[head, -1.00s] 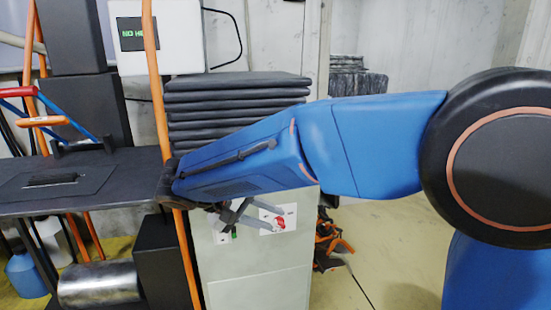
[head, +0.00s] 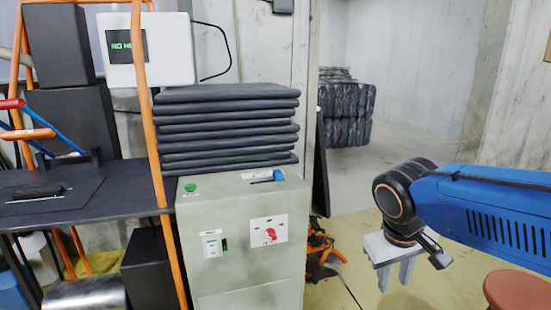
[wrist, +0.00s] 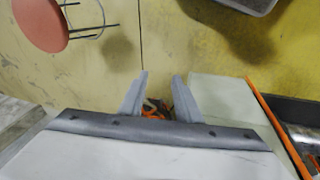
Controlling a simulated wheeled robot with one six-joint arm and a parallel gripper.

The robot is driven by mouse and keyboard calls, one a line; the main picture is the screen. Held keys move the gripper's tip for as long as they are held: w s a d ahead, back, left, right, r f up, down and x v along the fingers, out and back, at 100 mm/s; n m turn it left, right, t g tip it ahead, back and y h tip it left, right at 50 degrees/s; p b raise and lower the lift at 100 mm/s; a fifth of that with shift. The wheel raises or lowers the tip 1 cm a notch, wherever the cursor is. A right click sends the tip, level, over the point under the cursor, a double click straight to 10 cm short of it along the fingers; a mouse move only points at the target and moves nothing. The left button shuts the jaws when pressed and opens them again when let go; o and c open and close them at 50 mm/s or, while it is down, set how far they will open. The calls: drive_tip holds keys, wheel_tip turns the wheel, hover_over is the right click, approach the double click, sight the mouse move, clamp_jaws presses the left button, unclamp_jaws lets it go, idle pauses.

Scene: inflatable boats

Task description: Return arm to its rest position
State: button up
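My gripper (head: 397,275) hangs at the right of the head view, fingers pointing down, to the right of the grey-green cabinet and apart from it. Its two grey fingers are spread with nothing between them. In the wrist view my gripper (wrist: 158,88) also shows open and empty, above the yellow floor. My blue arm reaches in from the right edge of the head view.
The grey-green cabinet (head: 250,240) has a green button and a blue knob on top. Behind it is a stack of dark slabs (head: 228,125). A dark workbench (head: 120,200) stands left. A red stool (head: 518,292) is at lower right. Orange items (head: 322,248) lie on the floor.

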drive_tip(key=s+d+f+m+t+y, duration=0.2)
drive_tip(key=s+d+f, duration=0.1)
drive_tip(key=s, duration=0.5)
drive_tip(key=shift+d+f, duration=0.25)
idle(0.5)
